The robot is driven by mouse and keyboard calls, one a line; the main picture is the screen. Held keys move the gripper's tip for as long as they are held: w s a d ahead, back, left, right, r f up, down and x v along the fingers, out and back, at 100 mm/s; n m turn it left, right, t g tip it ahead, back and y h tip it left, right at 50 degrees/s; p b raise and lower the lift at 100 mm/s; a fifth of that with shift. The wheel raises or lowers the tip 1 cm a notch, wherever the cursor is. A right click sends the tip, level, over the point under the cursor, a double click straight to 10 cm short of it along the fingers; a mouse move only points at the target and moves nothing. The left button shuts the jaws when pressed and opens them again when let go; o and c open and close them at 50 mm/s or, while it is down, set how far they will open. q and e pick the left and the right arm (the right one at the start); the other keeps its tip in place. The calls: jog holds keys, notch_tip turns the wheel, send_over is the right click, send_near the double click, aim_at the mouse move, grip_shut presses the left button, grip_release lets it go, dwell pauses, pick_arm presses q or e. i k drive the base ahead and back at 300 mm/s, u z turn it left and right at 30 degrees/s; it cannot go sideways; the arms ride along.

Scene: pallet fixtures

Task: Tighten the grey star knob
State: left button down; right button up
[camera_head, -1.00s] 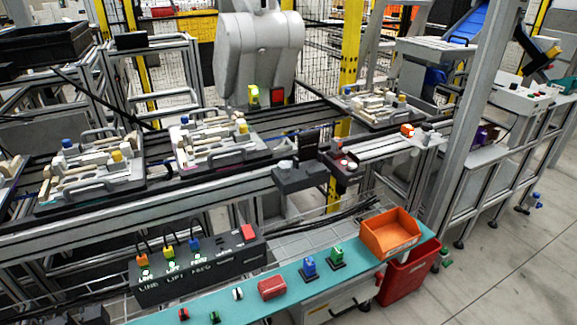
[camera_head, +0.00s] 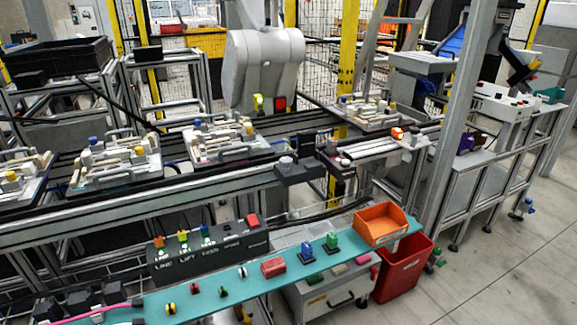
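A light grey round knob (camera_head: 287,161) sits on a dark block (camera_head: 297,174) at the front side of the conveyor, near the middle of the head view. It may be the grey star knob, but it is too small to make out a star shape. Neither of my grippers is in view, so nothing shows touching the knob.
Pallets with fixtures (camera_head: 228,152) stand on the conveyor.

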aim_at(285, 161)
jog(key=z, duration=1.2)
jog(key=i, duration=0.95)
jog(key=u, duration=0.5)
